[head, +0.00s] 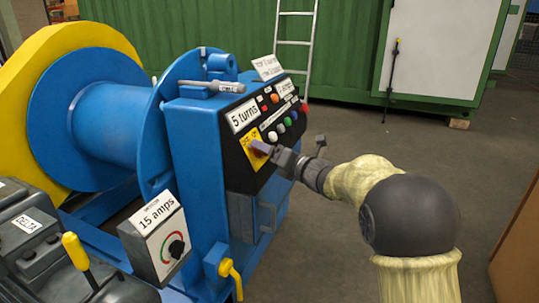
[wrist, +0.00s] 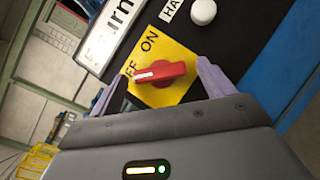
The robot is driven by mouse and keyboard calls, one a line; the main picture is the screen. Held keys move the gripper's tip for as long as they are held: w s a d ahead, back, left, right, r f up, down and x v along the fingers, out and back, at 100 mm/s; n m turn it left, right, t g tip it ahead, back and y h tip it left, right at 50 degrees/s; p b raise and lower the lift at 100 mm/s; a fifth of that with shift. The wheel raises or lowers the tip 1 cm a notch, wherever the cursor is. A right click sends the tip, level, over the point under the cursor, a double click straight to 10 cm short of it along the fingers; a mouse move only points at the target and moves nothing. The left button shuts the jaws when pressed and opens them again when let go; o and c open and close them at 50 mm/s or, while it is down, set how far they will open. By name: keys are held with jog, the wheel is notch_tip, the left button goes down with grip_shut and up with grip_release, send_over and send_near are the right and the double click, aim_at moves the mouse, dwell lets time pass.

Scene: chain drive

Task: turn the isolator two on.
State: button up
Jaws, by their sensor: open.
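The isolator is a red rotary handle (wrist: 160,73) on a yellow plate (wrist: 178,58) marked OFF and ON. In the wrist view the handle lies nearly level, its white-marked end at the left by OFF; ON is above it. My gripper (wrist: 163,86) is open, with one purple finger near each end of the handle; I cannot tell whether they touch it. In the head view my gripper (head: 268,150) is at the lower left of the black control panel (head: 240,136) and hides the handle; part of the yellow plate (head: 252,160) shows. No number for the isolator is readable.
The panel has several coloured buttons and a "5 turns" label (head: 243,115). A "15 amps" dial box (head: 158,232) and yellow-handled levers stand lower left. Open floor is at right.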

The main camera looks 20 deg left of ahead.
jog(key=shift+w+a, duration=0.15)
jog(key=shift+a, duration=0.1)
jog(key=c, duration=1)
